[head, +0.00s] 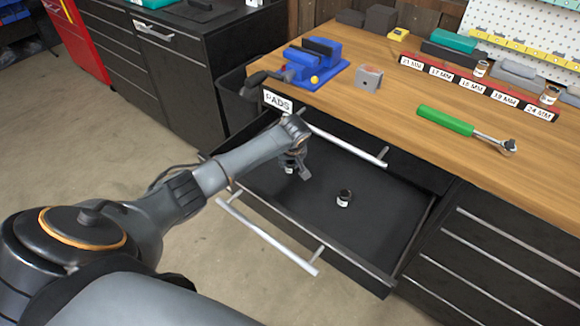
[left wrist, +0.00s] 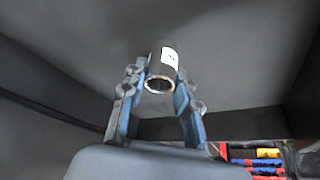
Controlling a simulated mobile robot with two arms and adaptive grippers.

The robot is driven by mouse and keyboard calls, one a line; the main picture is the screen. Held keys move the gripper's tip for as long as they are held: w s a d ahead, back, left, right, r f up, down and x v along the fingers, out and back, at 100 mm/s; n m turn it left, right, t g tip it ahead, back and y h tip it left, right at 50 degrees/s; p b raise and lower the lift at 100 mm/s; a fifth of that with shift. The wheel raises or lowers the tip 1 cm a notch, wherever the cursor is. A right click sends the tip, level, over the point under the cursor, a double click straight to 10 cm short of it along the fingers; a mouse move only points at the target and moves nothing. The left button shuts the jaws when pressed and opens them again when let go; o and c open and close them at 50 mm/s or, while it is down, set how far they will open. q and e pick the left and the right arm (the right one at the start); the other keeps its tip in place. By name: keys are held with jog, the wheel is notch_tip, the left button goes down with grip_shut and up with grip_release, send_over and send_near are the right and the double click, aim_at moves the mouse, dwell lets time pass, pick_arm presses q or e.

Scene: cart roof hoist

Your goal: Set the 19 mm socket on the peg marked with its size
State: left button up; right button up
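My left gripper (head: 297,172) reaches down into the open drawer. In the left wrist view its two fingers (left wrist: 161,88) close in on both sides of a dark socket (left wrist: 162,68) with a bright ring end and a white label too small to read. That socket shows partly under the gripper in the head view (head: 289,170); whether it touches the drawer floor is unclear. Another dark socket (head: 344,198) with a white label stands apart on the drawer floor. A red peg rail (head: 478,86) with size labels, one apparently 19 MM (head: 505,97), lies on the bench. My right gripper is out of view.
Two sockets (head: 481,68) (head: 550,95) stand at the rail. A green-handled ratchet (head: 447,120), a grey block (head: 368,78) and a blue vise (head: 315,62) occupy the bench (head: 400,105).

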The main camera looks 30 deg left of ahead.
pick_arm(q)
grip_shut()
jog(key=shift+r, duration=0.15)
